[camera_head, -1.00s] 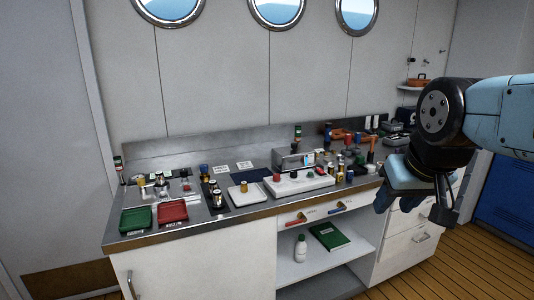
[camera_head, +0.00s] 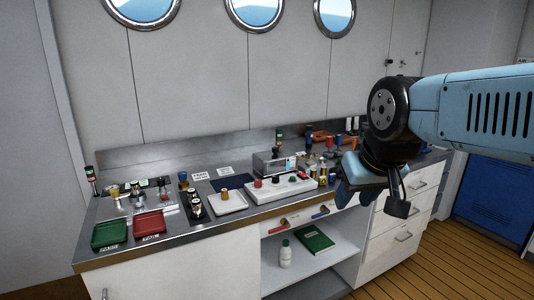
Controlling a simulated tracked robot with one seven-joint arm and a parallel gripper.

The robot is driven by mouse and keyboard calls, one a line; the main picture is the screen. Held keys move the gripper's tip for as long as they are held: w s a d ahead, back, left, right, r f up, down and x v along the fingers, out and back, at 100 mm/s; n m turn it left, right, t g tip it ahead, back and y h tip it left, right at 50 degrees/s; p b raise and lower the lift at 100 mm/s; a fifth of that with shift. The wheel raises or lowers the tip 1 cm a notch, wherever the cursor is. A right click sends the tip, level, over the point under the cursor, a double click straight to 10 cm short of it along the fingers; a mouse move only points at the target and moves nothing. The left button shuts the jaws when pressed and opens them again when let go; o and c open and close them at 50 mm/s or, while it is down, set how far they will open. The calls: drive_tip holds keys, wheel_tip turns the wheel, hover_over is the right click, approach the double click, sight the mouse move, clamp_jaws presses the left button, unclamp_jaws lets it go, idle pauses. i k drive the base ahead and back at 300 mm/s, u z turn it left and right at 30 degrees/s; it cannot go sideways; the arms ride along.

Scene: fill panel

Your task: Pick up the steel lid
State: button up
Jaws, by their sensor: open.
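I cannot make out the steel lid for sure among the small items on the steel counter (camera_head: 188,233). Several small metal-looking and dark pieces stand near the left end and middle, too small to tell apart. My gripper (camera_head: 346,197) hangs in front of the counter's right part, pointing down, open. I see nothing held in it. My arm and gripper hide part of the counter's right end.
A green tray (camera_head: 109,234) and a red tray (camera_head: 149,223) lie at the left. A white scale-like plate (camera_head: 228,202) and a white panel with knobs (camera_head: 280,189) sit mid-counter. Below, an open shelf holds a white bottle (camera_head: 285,254) and a green book (camera_head: 312,238).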

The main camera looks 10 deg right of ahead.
sight(276, 154)
drive_tip(key=i, duration=0.85)
drive_tip(key=z, duration=0.05)
